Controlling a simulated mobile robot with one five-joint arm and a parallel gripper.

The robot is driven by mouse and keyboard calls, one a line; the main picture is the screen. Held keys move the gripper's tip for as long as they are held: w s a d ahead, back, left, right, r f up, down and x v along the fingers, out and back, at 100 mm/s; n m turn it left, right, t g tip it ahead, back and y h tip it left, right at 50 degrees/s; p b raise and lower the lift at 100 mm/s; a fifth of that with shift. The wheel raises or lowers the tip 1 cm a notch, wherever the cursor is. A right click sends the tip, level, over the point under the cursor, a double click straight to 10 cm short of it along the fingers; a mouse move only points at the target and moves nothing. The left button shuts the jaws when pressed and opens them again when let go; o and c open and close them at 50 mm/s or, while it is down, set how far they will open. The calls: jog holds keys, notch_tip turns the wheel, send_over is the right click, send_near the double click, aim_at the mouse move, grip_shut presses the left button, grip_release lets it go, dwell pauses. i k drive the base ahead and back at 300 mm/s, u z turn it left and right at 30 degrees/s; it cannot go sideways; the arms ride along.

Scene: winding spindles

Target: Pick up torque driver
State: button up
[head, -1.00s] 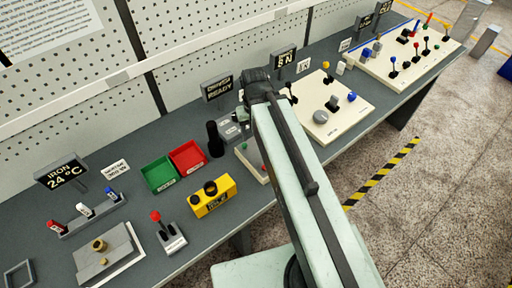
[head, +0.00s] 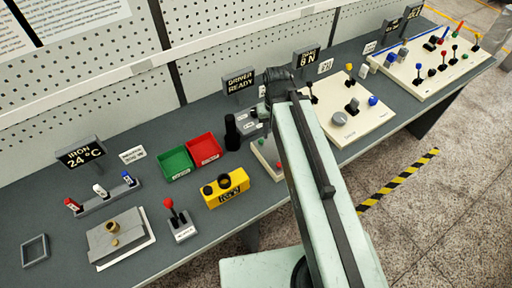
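A black upright cylinder (head: 232,133), which looks like the torque driver, stands on the grey bench near a sign (head: 239,84) reading "DRIVER READY". A grey block with white labels (head: 249,122) is just right of it. My arm reaches up across the middle of the view, and its dark end with my gripper (head: 277,82) is over the bench, to the right of and above the cylinder in the picture. The fingers cannot be made out, so their opening is hidden. The cylinder appears apart from my arm.
Left of the cylinder are a red bin (head: 204,150), a green bin (head: 176,164) and a yellow box (head: 226,188). A red-knobbed joystick (head: 180,224) stands near the front edge. A cream board with knobs (head: 352,115) lies right of my arm. A pegboard wall (head: 215,45) closes the back.

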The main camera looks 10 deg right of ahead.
aim_at(229, 121)
jog(key=k, duration=0.95)
jog(key=z, duration=1.6)
jog(key=i, duration=0.75)
jog(key=u, duration=3.7)
jog(key=i, duration=1.05)
jog(key=z, duration=0.15)
